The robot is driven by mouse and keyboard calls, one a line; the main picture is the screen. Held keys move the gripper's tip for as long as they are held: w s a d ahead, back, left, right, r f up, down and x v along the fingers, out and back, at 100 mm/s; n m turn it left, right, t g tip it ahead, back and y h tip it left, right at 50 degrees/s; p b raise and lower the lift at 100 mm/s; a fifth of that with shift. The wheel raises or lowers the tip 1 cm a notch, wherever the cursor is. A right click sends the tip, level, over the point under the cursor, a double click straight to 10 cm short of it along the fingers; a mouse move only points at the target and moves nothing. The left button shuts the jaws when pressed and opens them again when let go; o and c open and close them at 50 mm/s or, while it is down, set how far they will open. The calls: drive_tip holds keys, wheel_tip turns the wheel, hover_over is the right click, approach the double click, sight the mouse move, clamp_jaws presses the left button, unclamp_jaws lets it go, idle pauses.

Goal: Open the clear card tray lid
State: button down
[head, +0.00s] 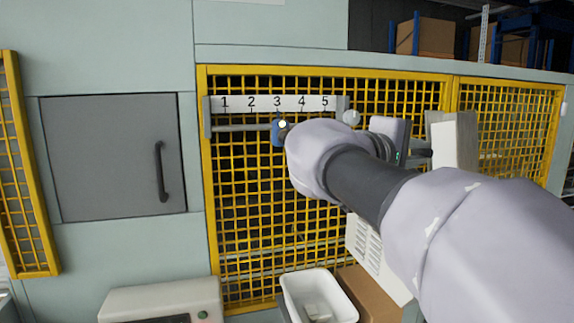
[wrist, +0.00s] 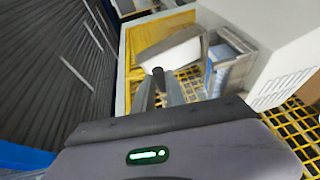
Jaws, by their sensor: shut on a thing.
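My gripper (wrist: 160,94) shows in the wrist view with its fingers closed around a dark, round-ended handle (wrist: 158,74). In the head view my gripper (head: 420,155) is at the right, beside a pale box-like unit (head: 458,142), and my own arm hides part of it. In the wrist view a pale, tilted panel (wrist: 172,50), which looks like the card tray lid, lies just beyond the handle. To its right is an open-topped tray (wrist: 212,78) with bluish contents (wrist: 230,66). Whether the handle joins the panel is not clear.
Yellow mesh guarding (head: 240,200) stands behind my arm. A numbered rail (head: 235,127) with a blue slider (head: 277,132) is left of my wrist. A white bin (head: 345,295) and a brown carton (head: 372,295) stand below. A white housing (wrist: 285,50) is close on the right in the wrist view.

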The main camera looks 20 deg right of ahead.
drive_tip(key=shift+a+f+b, duration=0.4)
drive_tip(key=shift+a+b, duration=0.3)
drive_tip(key=shift+a, duration=0.1)
drive_tip(key=c, duration=1.6)
unclamp_jaws()
drive_tip(key=shift+f, duration=0.1)
drive_tip(key=shift+o, duration=1.2)
drive_tip(key=shift+d, duration=0.2)
drive_tip(key=v, duration=1.7)
drive_tip(key=shift+a+p, duration=0.2)
drive_tip(key=shift+p, duration=0.15)
